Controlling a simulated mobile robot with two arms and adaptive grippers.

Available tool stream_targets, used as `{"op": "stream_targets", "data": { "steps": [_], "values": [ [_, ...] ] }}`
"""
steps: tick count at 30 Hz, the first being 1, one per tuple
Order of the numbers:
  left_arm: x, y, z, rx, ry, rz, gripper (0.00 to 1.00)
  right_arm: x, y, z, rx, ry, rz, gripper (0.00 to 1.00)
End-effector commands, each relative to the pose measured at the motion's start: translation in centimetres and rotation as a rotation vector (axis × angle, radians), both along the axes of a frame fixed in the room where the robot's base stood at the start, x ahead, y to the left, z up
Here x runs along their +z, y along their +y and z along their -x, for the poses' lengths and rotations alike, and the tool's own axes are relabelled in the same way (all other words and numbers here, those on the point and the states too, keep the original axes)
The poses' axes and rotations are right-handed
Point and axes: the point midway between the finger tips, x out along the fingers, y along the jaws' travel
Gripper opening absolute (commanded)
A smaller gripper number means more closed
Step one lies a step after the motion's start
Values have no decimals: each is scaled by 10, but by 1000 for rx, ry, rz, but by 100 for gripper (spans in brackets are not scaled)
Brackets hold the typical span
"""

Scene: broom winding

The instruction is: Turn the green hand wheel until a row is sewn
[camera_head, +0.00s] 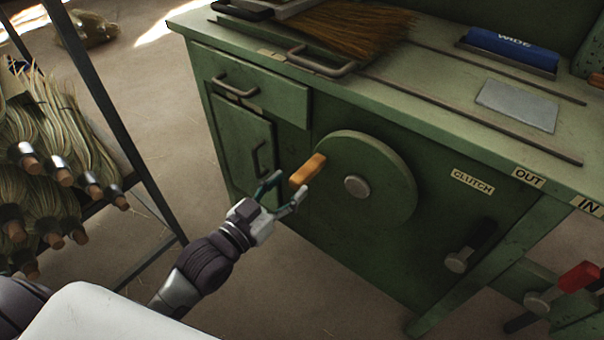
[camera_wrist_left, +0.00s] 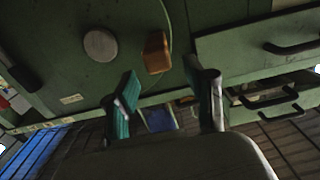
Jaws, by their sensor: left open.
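The green hand wheel (camera_head: 375,205) is a round disc on the front of the green bench, with a grey hub (camera_head: 356,186) in its middle. Its wooden handle (camera_head: 307,170) sticks out at the wheel's left side. My left gripper (camera_head: 286,191) is open just short of the handle, with its fingers pointing toward it. In the left wrist view the handle (camera_wrist_left: 156,53) stands beyond the gap between the two fingertips (camera_wrist_left: 163,82), and nothing is between the fingers. The hub (camera_wrist_left: 100,45) shows to its left. My right gripper is not in view.
A broom with brown bristles (camera_head: 345,28), a blue-backed block (camera_head: 512,49) and a grey plate (camera_head: 517,106) lie on the bench top. A clutch lever (camera_head: 470,246) and a red-handled lever (camera_head: 578,278) are at the right. A rack with bristle bundles (camera_head: 40,150) stands at the left.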

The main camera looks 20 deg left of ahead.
Motion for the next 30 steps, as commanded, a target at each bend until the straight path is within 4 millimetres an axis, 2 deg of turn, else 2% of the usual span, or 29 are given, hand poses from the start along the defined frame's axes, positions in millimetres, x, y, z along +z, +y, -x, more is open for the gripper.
{"op": "stream_targets", "data": {
  "steps": [3,9,21,30],
  "values": [
    [0,-8,-22,1,-4,3,54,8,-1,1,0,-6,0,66],
    [0,-16,-44,1,-2,2,54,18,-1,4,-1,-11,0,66],
    [-1,-18,-49,0,1,1,52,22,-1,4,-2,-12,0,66],
    [-1,-18,-49,0,1,1,2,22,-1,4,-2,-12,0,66]
  ]
}}
